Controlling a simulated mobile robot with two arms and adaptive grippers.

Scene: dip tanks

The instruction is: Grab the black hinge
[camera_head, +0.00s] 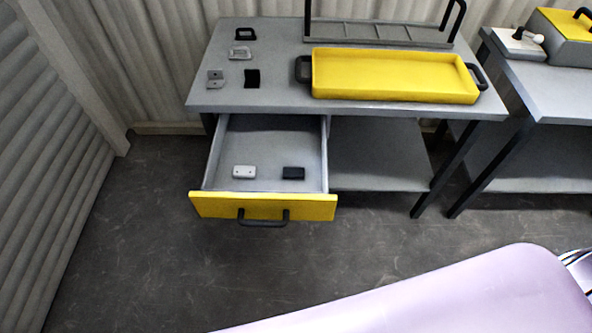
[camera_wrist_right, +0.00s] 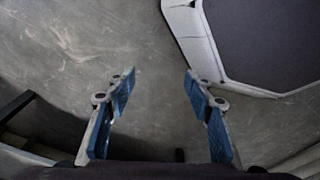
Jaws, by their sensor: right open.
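Small black parts show in the head view: a flat black piece (camera_head: 252,78) and a black frame-like piece (camera_head: 245,34) on the grey table, and a small black block (camera_head: 293,173) inside the open drawer. They are too small for me to tell surely which is the hinge. My right gripper (camera_wrist_right: 158,84) is open and empty in the right wrist view, above bare floor. None of the black parts shows between its blue-padded fingers. My left gripper is not in view.
The drawer (camera_head: 263,207) with yellow front is pulled out and also holds a white block (camera_head: 244,171). Grey parts, a bracket (camera_head: 215,79) and a plate (camera_head: 240,52), lie on the table (camera_head: 275,98). A yellow tray (camera_head: 395,96) fills its right side. A second table (camera_head: 560,95) stands right.

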